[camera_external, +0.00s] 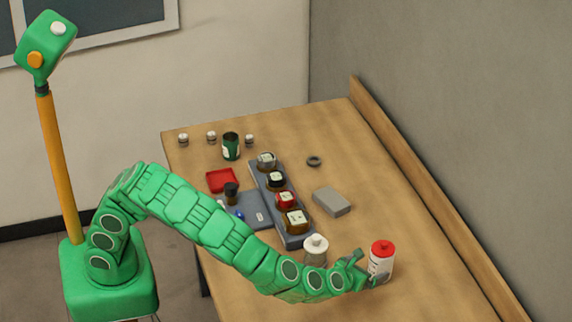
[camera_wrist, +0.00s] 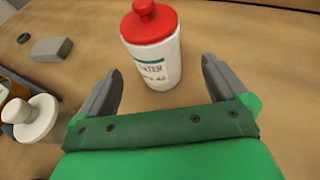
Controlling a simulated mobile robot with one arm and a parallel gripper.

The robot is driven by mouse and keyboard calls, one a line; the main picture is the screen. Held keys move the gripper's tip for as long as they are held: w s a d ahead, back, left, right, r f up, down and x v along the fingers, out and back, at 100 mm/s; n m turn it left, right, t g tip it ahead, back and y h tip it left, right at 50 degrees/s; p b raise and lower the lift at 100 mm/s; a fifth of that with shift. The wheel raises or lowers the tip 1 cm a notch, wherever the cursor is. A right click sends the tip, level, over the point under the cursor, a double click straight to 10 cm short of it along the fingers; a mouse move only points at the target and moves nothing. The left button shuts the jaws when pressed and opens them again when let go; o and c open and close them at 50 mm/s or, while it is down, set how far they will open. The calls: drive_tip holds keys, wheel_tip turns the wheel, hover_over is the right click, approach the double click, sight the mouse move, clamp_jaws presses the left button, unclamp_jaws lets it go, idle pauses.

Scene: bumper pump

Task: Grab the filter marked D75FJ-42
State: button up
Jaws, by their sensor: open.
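A white cylinder with a red cap (camera_external: 381,261) stands upright on the table at the right of my gripper. In the wrist view the same cylinder (camera_wrist: 152,55) stands ahead, between and just beyond the fingertips. Its label has dark print that is too small to read fully, so I cannot confirm D75FJ-42. My gripper (camera_external: 367,270) is open and low by the cylinder. In the wrist view its two grey fingers (camera_wrist: 162,75) are spread apart with nothing held. I cannot tell whether a finger touches the cylinder.
A white-capped bottle (camera_external: 316,250) stands close left of my wrist; it also shows in the wrist view (camera_wrist: 30,118). A blue-grey rack (camera_external: 262,183) holds several labelled jars. A grey block (camera_external: 332,202) and dark ring (camera_external: 314,161) lie behind. The table is clear right of the cylinder.

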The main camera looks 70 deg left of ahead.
sight(375, 267)
drive_tip(key=shift+w+f, duration=0.15)
drive_tip(key=shift+f, duration=0.5)
drive_tip(key=shift+x, duration=1.05)
drive_tip(key=shift+a+r+x, duration=0.15)
drive_tip(key=shift+r+x, duration=0.05)
drive_tip(key=shift+x, duration=0.7)
drive_tip(key=shift+a+r+x, duration=0.1)
drive_tip(key=shift+r+x, duration=0.05)
drive_tip(key=shift+x, duration=0.75)
drive_tip(key=shift+a+r+x, duration=0.15)
drive_tip(key=shift+r+x, duration=0.05)
drive_tip(key=shift+x, duration=0.7)
drive_tip(key=shift+c, duration=0.5)
drive_tip(key=c, duration=1.3)
drive_tip(key=shift+c, duration=0.2)
